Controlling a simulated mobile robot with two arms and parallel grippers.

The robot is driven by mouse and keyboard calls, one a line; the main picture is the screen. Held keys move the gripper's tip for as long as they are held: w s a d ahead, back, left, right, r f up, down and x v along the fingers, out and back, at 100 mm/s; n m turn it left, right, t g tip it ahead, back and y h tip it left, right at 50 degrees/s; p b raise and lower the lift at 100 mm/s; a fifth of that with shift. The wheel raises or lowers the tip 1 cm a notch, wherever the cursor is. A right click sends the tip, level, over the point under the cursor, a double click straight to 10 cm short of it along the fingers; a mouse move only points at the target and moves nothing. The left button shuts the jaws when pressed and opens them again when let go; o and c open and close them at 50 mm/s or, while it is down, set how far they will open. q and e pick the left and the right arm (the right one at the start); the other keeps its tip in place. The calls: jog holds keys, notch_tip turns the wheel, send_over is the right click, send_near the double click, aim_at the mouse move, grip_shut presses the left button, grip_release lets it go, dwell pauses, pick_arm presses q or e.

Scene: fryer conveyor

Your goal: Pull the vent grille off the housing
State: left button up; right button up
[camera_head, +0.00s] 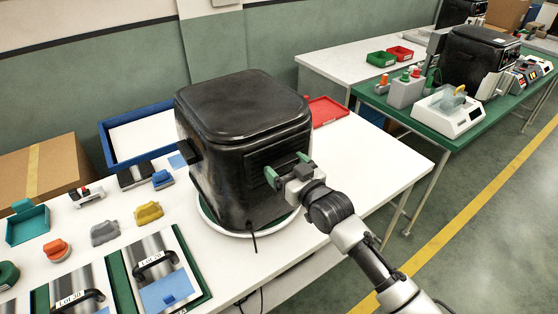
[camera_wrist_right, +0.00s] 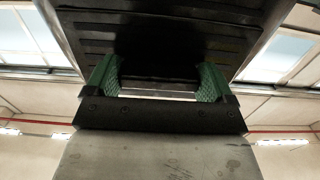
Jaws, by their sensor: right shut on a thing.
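The black fryer housing (camera_head: 215,165) stands upright on a round white base with a green rim on the white table. The dark slatted vent grille (camera_head: 270,155) is on its right-hand face, against the housing. My right gripper (camera_head: 286,171) reaches it from the lower right, with one green fingertip at each side of it. In the right wrist view the green fingers of my right gripper (camera_wrist_right: 158,82) are shut on the dark grille (camera_wrist_right: 158,62), with slatted panel above. Part of the grille is hidden behind the gripper. My left gripper is not in view.
A blue-rimmed tray (camera_head: 107,150) and a red tray (camera_head: 328,110) lie behind the housing. Coloured parts and Lot-labelled panels (camera_head: 155,262) fill the table's left side. A black cord (camera_head: 254,240) hangs down the front. The table right of the housing (camera_head: 385,165) is clear.

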jog(key=shift+p+v, duration=0.65)
jog(key=shift+v, duration=0.4)
dwell(0.6)
jog(key=shift+p+v, duration=1.1)
jog(key=shift+v, duration=0.9)
jog(key=p+v, duration=0.1)
jog(key=v, duration=0.2)
jog(key=shift+p, duration=0.3)
jog(key=shift+f, duration=0.1)
